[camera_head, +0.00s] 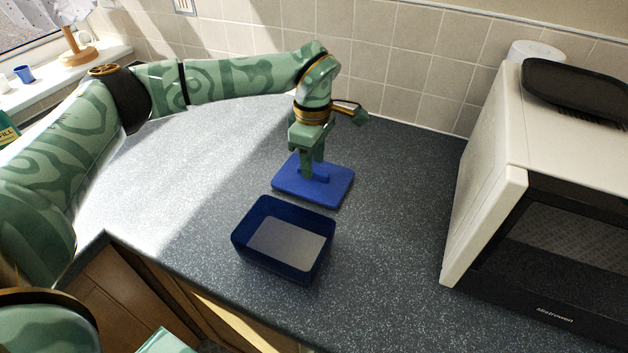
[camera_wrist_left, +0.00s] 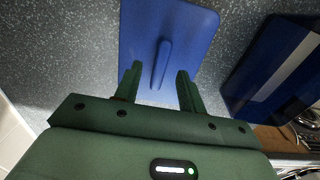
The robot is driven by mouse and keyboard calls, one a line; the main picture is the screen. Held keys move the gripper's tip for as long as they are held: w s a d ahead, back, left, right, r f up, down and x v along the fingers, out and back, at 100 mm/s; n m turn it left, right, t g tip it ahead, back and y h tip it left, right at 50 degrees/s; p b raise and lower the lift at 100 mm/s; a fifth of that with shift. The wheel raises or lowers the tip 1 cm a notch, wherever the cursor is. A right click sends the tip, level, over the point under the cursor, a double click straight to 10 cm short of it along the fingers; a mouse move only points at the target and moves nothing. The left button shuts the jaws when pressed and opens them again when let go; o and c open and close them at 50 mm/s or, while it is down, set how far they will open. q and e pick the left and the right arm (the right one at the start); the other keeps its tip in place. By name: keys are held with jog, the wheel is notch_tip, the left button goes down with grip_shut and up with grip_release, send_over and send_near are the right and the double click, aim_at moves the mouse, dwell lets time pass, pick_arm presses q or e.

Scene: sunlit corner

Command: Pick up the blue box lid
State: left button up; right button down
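The blue box lid (camera_head: 335,188) lies flat on the speckled counter, just behind the open blue box (camera_head: 284,273). It has a raised bar handle in its middle. My left gripper (camera_head: 313,174) points down over the lid at the handle. In the left wrist view the lid (camera_wrist_left: 195,30) lies below the gripper (camera_wrist_left: 158,80). The two fingers are apart, one on each side of the handle (camera_wrist_left: 161,62), with gaps showing between fingers and handle. Whether the fingertips reach down to the lid is hard to tell. My right gripper is out of view.
A white microwave (camera_head: 487,190) with a black tray (camera_head: 575,88) on top stands at the right. The tiled wall (camera_head: 420,60) is behind. The counter (camera_head: 180,195) is clear to the left of the box, and its front edge runs below it.

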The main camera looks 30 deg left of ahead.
pick_arm(q)
notch_tip(320, 180, down, 2)
jog(key=shift+f, duration=0.2)
jog(key=shift+r, duration=0.15)
jog(key=shift+c, duration=0.3)
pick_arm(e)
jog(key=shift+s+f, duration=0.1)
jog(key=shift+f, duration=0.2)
pick_arm(q)
grip_shut()
jog(key=shift+r, duration=0.1)
